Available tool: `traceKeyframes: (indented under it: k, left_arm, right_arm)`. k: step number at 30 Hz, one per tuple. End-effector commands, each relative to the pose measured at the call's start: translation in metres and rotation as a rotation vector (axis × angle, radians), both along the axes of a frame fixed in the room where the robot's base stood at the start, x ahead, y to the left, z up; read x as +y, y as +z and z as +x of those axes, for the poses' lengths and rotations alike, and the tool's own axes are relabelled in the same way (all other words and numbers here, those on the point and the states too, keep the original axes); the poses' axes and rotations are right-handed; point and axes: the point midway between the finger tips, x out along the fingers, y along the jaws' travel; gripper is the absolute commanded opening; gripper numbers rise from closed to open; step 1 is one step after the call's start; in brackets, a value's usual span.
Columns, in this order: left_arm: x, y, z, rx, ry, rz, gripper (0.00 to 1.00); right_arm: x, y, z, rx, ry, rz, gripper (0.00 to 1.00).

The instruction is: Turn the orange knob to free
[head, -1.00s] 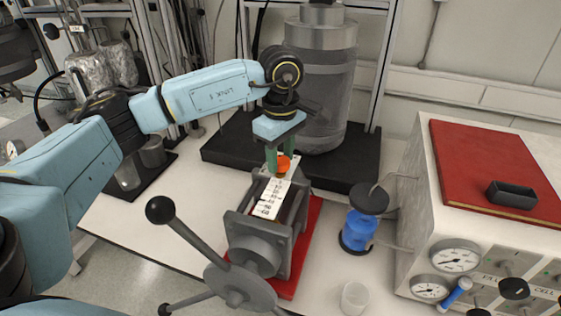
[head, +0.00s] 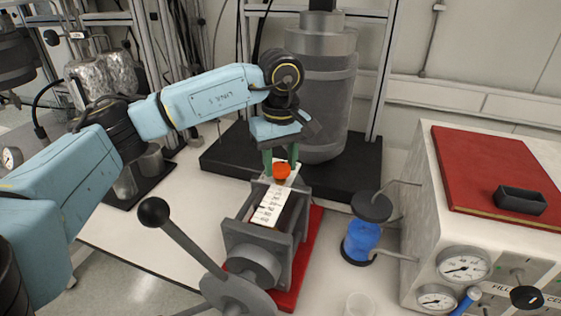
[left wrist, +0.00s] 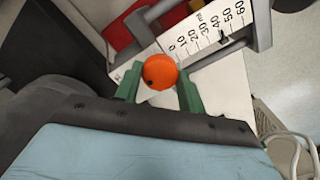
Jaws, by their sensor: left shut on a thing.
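The orange knob (head: 281,171) sits at the far end of a white scale plate (head: 270,205) on a grey vise-like device (head: 262,236). In the left wrist view the gripper (left wrist: 158,90) is shut on the knob. The fingers partly hide the knob's sides. My right gripper is not in view.
A black-knobbed crank handle (head: 153,211) rises in front. A blue vessel (head: 361,240) stands right of the device, with a white cup (head: 360,304) nearer. A gauge cabinet (head: 425,215) bears a red board (head: 465,175). A large metal cylinder (head: 322,95) stands behind.

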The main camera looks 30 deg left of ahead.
Motion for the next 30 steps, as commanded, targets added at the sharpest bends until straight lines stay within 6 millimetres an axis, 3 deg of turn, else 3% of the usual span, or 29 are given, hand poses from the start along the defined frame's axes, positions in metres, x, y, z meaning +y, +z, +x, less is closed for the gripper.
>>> traceKeyframes:
  k: [7, 8, 13, 23, 30]
  left_arm:
    - [0.000, 0.001, 0.000, -0.003, -0.002, -0.001, 0.17]
    - [0.000, 0.001, 0.000, -0.003, -0.002, -0.001, 0.41]
    - [0.000, 0.001, 0.000, -0.002, -0.001, 0.000, 0.61]
    - [0.000, 0.004, 0.000, -0.002, 0.000, 0.000, 0.61]
    - [-0.001, 0.043, 0.001, -0.008, -0.001, -0.001, 0.61]
  right_arm:
    - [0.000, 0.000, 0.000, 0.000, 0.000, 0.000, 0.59]
    - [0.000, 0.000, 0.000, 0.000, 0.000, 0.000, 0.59]
    - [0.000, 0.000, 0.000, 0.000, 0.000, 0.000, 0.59]
    - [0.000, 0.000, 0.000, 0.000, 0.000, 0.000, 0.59]
    - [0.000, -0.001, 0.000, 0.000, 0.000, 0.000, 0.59]
